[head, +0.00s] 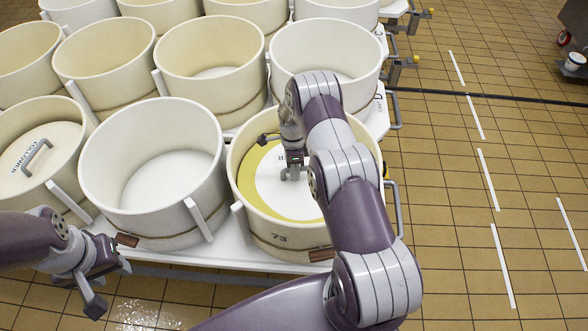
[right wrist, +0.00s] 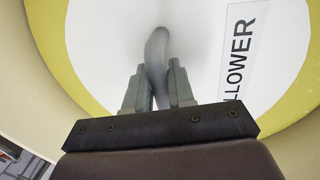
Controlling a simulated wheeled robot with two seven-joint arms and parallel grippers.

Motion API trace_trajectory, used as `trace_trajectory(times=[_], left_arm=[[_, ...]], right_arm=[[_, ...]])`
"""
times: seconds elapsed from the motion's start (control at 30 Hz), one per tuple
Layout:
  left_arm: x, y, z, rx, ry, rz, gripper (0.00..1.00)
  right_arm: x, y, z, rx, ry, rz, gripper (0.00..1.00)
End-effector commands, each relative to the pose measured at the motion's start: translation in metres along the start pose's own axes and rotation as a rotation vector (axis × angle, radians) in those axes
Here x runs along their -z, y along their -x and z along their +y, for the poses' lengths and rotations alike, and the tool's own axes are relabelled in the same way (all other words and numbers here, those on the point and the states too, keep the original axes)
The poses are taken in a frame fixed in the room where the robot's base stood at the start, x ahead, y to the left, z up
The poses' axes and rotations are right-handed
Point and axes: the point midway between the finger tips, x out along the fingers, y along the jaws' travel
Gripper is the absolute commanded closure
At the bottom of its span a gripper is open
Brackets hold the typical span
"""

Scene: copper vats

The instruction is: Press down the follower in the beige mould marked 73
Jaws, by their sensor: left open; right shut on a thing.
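The beige mould marked 73 (head: 280,238) stands at the front right of the group in the head view. Its follower (head: 268,191) is a white disc lying inside, below the rim, with a yellow ring around it. In the right wrist view the follower (right wrist: 205,45) shows part of its label, "LLOWER". My right gripper (head: 292,174) reaches down into the mould and is shut on the follower's grey handle (right wrist: 156,55). My right arm hides the mould's right side. My left gripper (head: 103,285) is open and empty, low at the front left, outside the moulds.
A mould further left (head: 58,190) holds another follower (head: 38,160) with a handle. Several more moulds stand close behind on white platforms.

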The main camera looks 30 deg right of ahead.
Motion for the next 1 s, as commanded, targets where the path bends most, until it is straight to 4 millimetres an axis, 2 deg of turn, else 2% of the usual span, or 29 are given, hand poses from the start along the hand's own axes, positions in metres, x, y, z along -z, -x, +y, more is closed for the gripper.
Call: trace_trajectory(times=[0.03, 0.87, 0.9, 0.97, 1.0], left_arm=[[-0.0001, -0.0009, 0.0, 0.0, 0.0, 0.0, 0.57], [-0.0002, -0.0024, 0.0, 0.0, 0.0, 0.0, 0.57], [-0.0002, -0.0024, 0.0, 0.0, 0.0, 0.0, 0.57], [-0.0003, -0.0023, 0.0, 0.0, 0.0, 0.0, 0.57], [-0.0003, -0.0022, 0.0, 0.0, 0.0, 0.0, 0.57]], right_arm=[[0.0005, -0.0053, 0.0032, -0.01, 0.0, 0.001, 1.0], [0.0005, -0.0038, 0.0057, -0.017, 0.0, 0.002, 1.0], [0.0005, -0.0037, 0.0057, -0.017, 0.0, 0.002, 0.7], [0.0005, -0.0032, 0.0053, -0.016, 0.0, 0.001, 0.51], [0.0004, -0.0026, 0.0048, -0.014, 0.0, 0.001, 0.47]])
